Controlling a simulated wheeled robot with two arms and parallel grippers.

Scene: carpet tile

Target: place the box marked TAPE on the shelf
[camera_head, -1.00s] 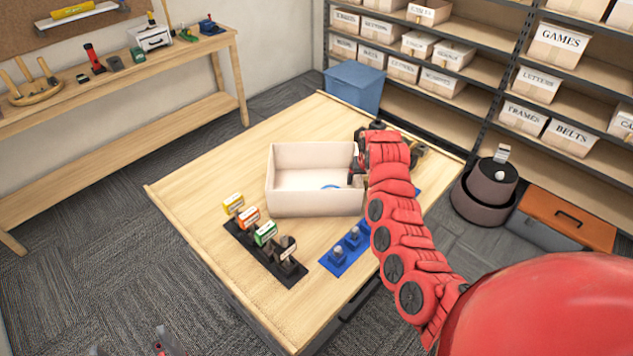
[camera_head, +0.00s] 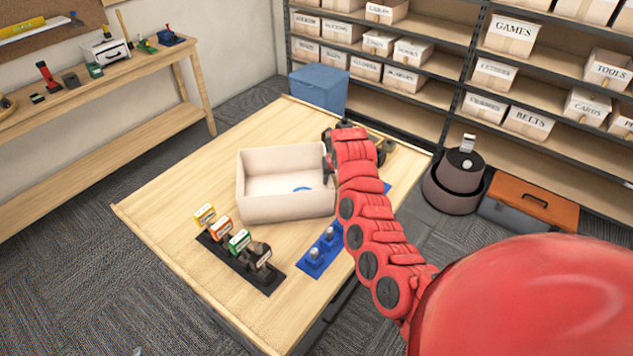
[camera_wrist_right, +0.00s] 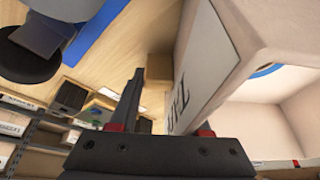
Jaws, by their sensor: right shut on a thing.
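The box marked TAPE (camera_head: 285,207) is a cream open-topped box on the wooden table, with a blue ring inside. Its label, partly readable, shows in the right wrist view (camera_wrist_right: 205,65). My right gripper (camera_head: 330,168) is at the box's right side, shut on that wall; in the wrist view one finger is outside the wall and the other is largely hidden behind it. The shelf (camera_head: 395,82) is a dark metal rack with wooden boards at the back right, holding several labelled boxes. My left gripper is not clearly in view.
A blue bin (camera_head: 318,90) stands behind the table. A black holder (camera_head: 240,262) with coloured blocks and a blue holder (camera_head: 320,250) sit in front of the box. A round dark bin (camera_head: 455,185) and orange-topped chest (camera_head: 530,205) stand before the rack. Gaps show between shelved boxes.

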